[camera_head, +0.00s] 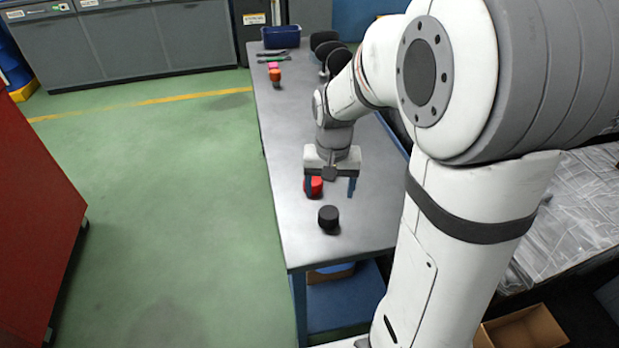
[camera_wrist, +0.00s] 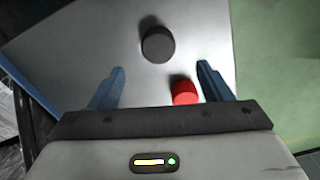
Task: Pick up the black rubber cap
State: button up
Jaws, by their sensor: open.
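The black rubber cap (camera_head: 328,218) is a short dark cylinder standing on the grey metal table near its front end. It also shows in the wrist view (camera_wrist: 158,45), beyond my fingertips and between their lines. My gripper (camera_head: 331,190) is open and empty, its two blue fingers pointing down above the table, behind the black cap in the head view. A red cap (camera_head: 313,187) sits on the table by the left finger. In the wrist view the red cap (camera_wrist: 185,93) lies between the fingers, closer to the right one, partly hidden by the gripper body.
The grey table (camera_head: 285,130) runs away to the back. An orange object (camera_head: 275,76), tools (camera_head: 272,55) and a blue bin (camera_head: 281,37) are at its far end. A red cabinet (camera_head: 35,190) stands at the left, with open green floor between.

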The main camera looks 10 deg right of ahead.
aim_at(329, 211)
jog(key=shift+w+f, duration=0.25)
jog(key=shift+f, duration=0.25)
jog(key=shift+w+f, duration=0.25)
jog(key=shift+f, duration=0.25)
jog(key=f, duration=0.7)
jog(key=shift+s+d+f+b, duration=0.1)
jog(key=shift+s+d+b, duration=0.05)
jog(key=shift+s+b, duration=0.2)
jog(key=c, duration=1)
